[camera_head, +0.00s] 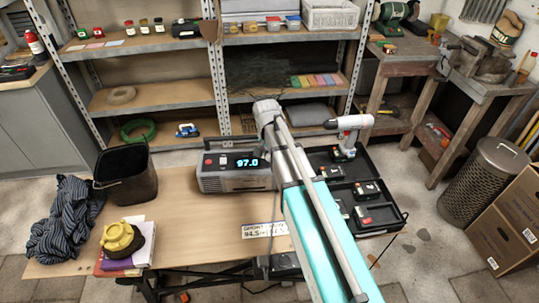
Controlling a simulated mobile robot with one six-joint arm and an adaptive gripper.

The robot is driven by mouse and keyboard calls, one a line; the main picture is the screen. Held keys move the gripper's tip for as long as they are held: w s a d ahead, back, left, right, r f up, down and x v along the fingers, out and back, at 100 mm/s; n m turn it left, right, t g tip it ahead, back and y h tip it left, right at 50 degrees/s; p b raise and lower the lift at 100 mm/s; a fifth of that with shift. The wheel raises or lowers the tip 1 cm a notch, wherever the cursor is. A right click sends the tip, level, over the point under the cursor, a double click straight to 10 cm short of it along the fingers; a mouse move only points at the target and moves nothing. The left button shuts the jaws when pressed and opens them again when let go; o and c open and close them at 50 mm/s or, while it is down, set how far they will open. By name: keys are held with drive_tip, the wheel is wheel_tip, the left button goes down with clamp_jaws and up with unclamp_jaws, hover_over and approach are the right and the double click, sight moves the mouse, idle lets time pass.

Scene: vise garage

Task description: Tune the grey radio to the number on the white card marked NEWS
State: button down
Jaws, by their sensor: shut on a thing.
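The grey radio (216,180) stands upright at the back of the wooden table. Its lit blue display (245,162) reads 97.0. The right end of the radio, with any knob there, is hidden behind my arm. No card marked NEWS is legible. My arm reaches from the lower right up to beside the radio. My gripper and its fingers are hidden behind the arm.
A black bin (126,176), striped cloth (66,226) and books (127,260) under a yellow-topped object (121,238) fill the table's left side. A black toolbox (385,219) and a drill (347,128) stand right of my arm. The table's middle left is clear.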

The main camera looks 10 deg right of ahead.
drive_tip(key=shift+m, duration=0.6)
drive_tip(key=shift+c, duration=1.3)
unclamp_jaws()
drive_tip(key=shift+n, duration=0.4)
